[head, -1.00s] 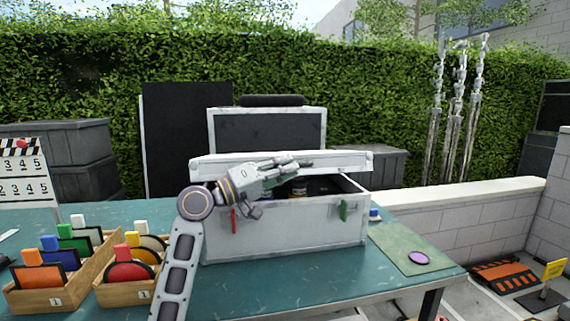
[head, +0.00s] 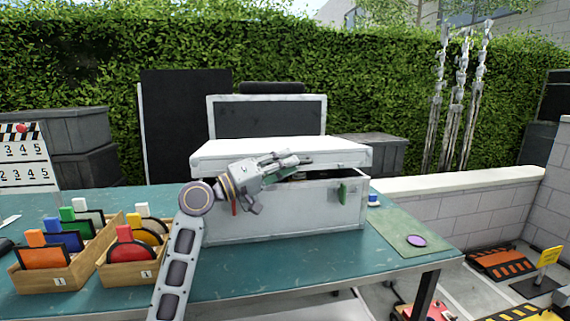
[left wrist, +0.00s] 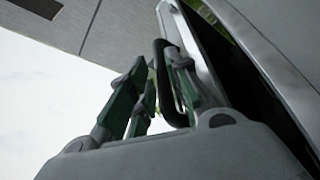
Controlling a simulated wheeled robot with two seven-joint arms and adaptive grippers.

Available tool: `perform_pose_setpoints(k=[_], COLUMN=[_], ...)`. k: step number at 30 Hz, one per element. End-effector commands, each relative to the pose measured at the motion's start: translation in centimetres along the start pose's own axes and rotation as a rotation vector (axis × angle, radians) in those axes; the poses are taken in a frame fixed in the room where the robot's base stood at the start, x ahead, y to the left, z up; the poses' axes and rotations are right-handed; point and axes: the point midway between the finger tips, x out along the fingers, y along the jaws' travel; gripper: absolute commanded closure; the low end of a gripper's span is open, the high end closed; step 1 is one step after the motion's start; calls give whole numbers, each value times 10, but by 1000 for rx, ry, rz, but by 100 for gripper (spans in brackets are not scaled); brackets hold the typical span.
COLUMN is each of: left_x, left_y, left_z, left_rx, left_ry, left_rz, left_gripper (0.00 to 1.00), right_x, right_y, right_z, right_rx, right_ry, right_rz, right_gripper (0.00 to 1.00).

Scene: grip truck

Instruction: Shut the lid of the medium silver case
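The medium silver case (head: 275,215) stands on the teal table, a red latch and a green latch on its front. Its lid (head: 285,152) is partly lowered, with a dark gap above the box's front rim, wider at the right. My left gripper (head: 300,160) is at the front of the lid, fingers pointing right, and hides part of the gap. The left wrist view shows the green-padded fingers (left wrist: 160,95) with a dark curved bar (left wrist: 163,75) between or against them. I cannot tell whether they grip it. My right gripper is not in view.
Wooden trays (head: 135,272) with coloured discs and cards stand at the left of the table (head: 300,265). A clapperboard (head: 25,160) is behind them. A green mat (head: 410,232) with a purple disc lies right of the case. Another silver-framed case (head: 266,118) stands behind.

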Motion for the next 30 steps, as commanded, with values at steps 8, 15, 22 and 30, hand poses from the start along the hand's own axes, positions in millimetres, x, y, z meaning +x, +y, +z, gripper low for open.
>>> perform_pose_setpoints(k=[8,15,22,30], left_x=[0,-9,-35,-74], left_y=[1,0,1,2], left_z=[-1,-1,-1,0], left_rx=[2,2,3,5], left_ry=[2,2,3,2], left_rz=[1,0,1,2], left_gripper=[79,79,79,79], right_x=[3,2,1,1], right_y=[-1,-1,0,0], right_z=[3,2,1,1], right_rx=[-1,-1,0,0], right_ry=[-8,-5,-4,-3], right_rz=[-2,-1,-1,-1], right_gripper=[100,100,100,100])
